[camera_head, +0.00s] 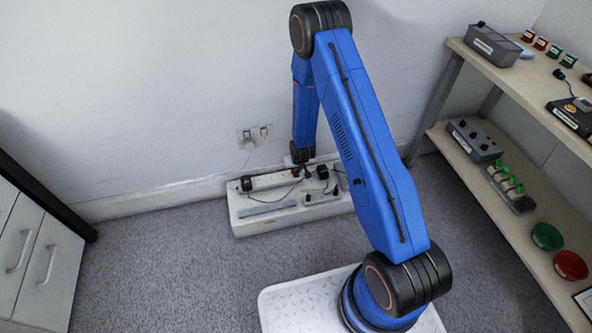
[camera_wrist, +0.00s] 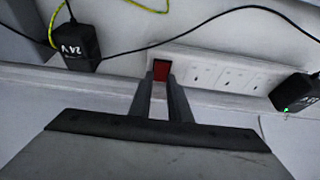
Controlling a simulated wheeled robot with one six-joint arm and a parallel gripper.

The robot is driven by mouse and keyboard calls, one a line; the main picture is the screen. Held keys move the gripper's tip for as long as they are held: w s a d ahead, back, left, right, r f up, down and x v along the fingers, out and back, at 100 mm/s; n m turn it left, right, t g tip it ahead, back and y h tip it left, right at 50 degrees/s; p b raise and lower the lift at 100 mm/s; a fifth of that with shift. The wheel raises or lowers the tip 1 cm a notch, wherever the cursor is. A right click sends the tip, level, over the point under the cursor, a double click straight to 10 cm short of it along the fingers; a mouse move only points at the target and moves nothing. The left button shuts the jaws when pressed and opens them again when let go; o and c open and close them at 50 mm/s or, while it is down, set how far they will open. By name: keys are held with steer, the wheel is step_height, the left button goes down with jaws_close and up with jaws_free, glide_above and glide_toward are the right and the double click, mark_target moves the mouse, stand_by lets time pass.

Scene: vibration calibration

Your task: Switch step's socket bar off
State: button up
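The white socket bar (camera_head: 270,181) lies along the back of the white step (camera_head: 262,226), against the wall. In the wrist view the bar (camera_wrist: 225,75) has a red rocker switch (camera_wrist: 161,68) at its left end, with several sockets to the right of it. My gripper (camera_wrist: 160,82) points at the switch, its two dark fingers apart with a narrow, empty gap. The fingertips are just in front of or at the switch; I cannot tell if they touch it. In the head view my gripper (camera_head: 304,168) is small and partly hidden by my arm.
A black 24 V adapter (camera_wrist: 76,46) is left of the switch. Another adapter (camera_wrist: 296,92) with a green light is at the right. Black and yellow-green cables run behind. A wall socket (camera_head: 255,135) is above; shelves (camera_head: 480,187) stand at the right.

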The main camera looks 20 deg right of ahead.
mark_target(296, 176)
steer(key=shift+w+g, duration=0.15)
steer(key=shift+g, duration=0.45)
jaws_close()
steer(key=shift+w+a+g, duration=0.15)
steer(key=shift+a+g, duration=0.05)
steer(key=shift+g, duration=0.4)
steer(key=shift+w+g, duration=0.1)
steer(key=shift+g, duration=0.2)
steer(key=o, duration=0.9)
jaws_free()
steer(key=shift+c, duration=0.2)
steer(key=shift+d+r, duration=0.1)
steer(key=shift+d, duration=0.05)
steer(key=shift+r, duration=0.25)
step_height(296, 176, up, 16)
steer(key=s, duration=0.2)
steer(key=shift+s+r, duration=0.15)
steer(key=shift+r, duration=0.1)
